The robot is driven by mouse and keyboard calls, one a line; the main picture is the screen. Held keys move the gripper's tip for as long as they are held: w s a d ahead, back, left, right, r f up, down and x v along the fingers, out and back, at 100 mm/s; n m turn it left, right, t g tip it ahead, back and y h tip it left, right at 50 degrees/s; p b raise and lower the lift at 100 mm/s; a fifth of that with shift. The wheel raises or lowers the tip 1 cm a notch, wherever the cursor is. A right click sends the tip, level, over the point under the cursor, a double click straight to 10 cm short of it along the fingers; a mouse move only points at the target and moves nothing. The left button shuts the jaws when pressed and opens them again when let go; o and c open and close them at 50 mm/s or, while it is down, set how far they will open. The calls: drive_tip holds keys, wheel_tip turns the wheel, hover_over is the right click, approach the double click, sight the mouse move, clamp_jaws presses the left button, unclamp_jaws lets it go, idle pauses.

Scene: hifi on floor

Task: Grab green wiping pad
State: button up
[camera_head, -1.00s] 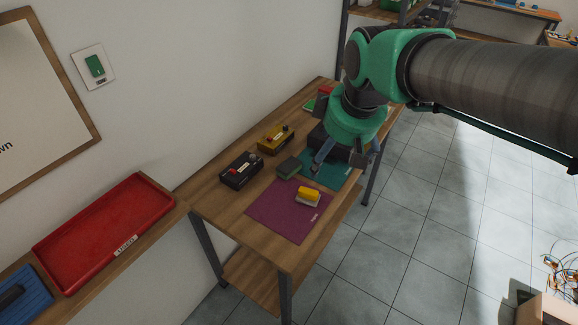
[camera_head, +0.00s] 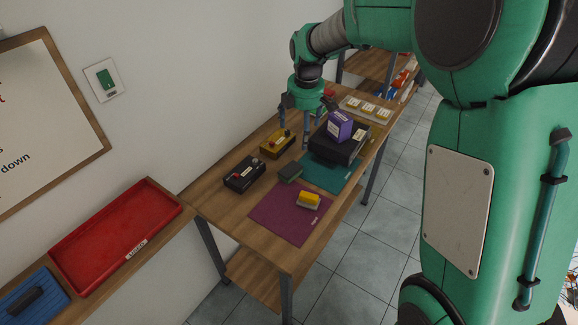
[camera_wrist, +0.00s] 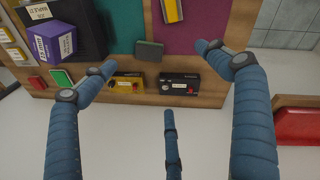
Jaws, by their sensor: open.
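A small bright green pad with a pale edge (camera_wrist: 61,78) lies on the wooden table near the wall edge in the wrist view, beside a small red block (camera_wrist: 37,82). In the head view my gripper hides it. My gripper (camera_head: 307,128) is open and empty above the table's wall side, near the yellow box and the black case. The wrist view shows its blue fingers (camera_wrist: 160,78) spread apart, with the green pad left of the left fingertip. A dark grey-green block (camera_head: 290,172) lies between the mats, and a yellow pad (camera_head: 308,199) lies on the purple mat.
A yellow control box (camera_head: 278,143) and a black one (camera_head: 244,174) stand along the wall side. A black case (camera_head: 332,148) bears a purple box (camera_head: 339,124). The purple mat (camera_head: 275,220) and teal mat (camera_head: 325,178) lie flat. A red tray (camera_head: 95,225) sits at left.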

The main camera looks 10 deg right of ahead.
drive_tip(key=w+a+f+n+g+p, duration=0.15)
drive_tip(key=w+f+n, duration=0.25)
drive_tip(key=w+f, duration=0.45)
drive_tip(key=n+p, duration=0.3)
drive_tip(key=n, duration=0.1)
hover_over(288, 167)
wheel_tip(288, 167, down, 9)
drive_tip(key=shift+s+a+r, duration=0.15)
drive_tip(key=shift+r, duration=0.05)
drive_tip(key=shift+f, duration=0.15)
drive_tip(key=shift+f, duration=4.15)
drive_tip(key=shift+f, duration=0.1)
drive_tip(key=shift+d+f+p, duration=0.2)
drive_tip(key=shift+f+p, duration=0.3)
drive_tip(key=shift+f, duration=2)
